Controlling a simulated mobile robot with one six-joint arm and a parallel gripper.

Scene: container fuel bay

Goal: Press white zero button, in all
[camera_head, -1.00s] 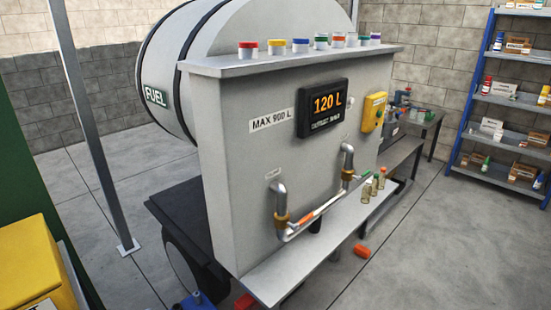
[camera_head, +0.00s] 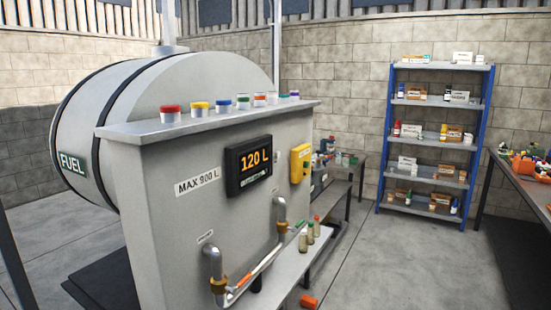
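A yellow box (camera_head: 300,163) is fixed on the right part of the grey tank's front panel. A small light spot on its front may be the white button, but it is too small to tell. Left of the box, a black display (camera_head: 248,166) reads 120 L in orange digits. A label (camera_head: 197,182) left of the display reads MAX 900 L. My gripper is not in view.
A bent pipe (camera_head: 281,232) sticks out below the display. Several bottles (camera_head: 310,230) stand on the panel's lower ledge. A blue-framed shelf (camera_head: 437,140) stands at the back right.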

